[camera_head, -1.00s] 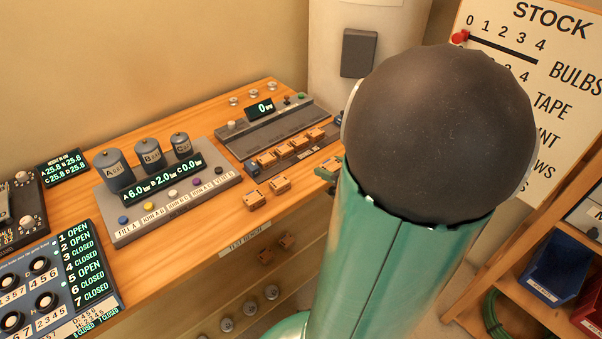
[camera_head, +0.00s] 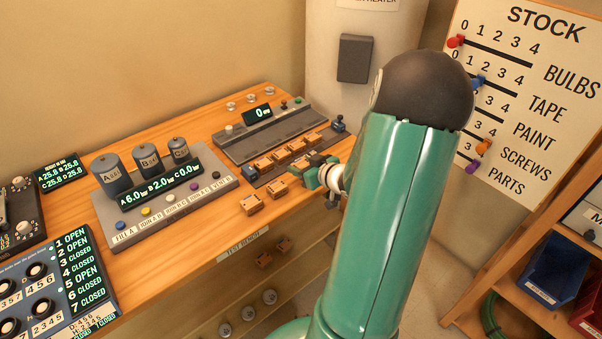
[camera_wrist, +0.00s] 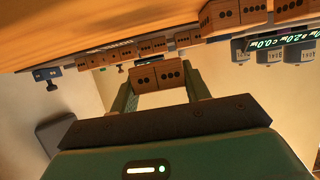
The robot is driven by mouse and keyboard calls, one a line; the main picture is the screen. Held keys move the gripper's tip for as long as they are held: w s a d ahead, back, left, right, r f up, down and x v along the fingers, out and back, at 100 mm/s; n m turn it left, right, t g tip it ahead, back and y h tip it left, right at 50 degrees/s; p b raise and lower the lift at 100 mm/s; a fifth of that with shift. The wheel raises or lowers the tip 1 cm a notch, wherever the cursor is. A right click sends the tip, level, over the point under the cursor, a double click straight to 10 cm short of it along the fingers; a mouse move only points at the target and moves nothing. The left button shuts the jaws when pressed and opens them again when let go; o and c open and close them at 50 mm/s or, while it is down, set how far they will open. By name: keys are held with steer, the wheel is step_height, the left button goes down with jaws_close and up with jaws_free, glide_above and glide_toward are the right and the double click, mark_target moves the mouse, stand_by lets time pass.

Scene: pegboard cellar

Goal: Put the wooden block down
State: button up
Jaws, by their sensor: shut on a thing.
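The wooden block (camera_wrist: 158,76), with dark dots on its end faces, is held between the two fingers of my gripper in the wrist view. My gripper (camera_head: 312,174) shows in the head view over the right part of the bench, close to the row of blocks. In the head view the held block is small and partly covered by the fingers. I cannot tell whether it touches the bench. Two similar loose blocks (camera_head: 252,204) (camera_head: 277,188) lie on the bench left of my gripper.
The wooden bench (camera_head: 190,240) holds a row of blocks on a dark strip (camera_head: 281,157), a grey scale-like console (camera_head: 250,140) and a tank panel (camera_head: 165,205). Knobs line the bench front. A stock board (camera_head: 520,100) and shelf with blue bin (camera_head: 553,270) stand right.

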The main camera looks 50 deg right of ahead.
steer(key=f, duration=0.1)
steer(key=w+f, duration=0.1)
steer(key=f, duration=0.1)
steer(key=shift+d+f, duration=0.15)
steer(key=shift+f, duration=0.3)
steer(key=shift+f, duration=0.1)
steer(key=shift+f, duration=0.1)
steer(key=o, duration=0.9)
steer(key=shift+o, duration=0.2)
steer(key=v, duration=1.4)
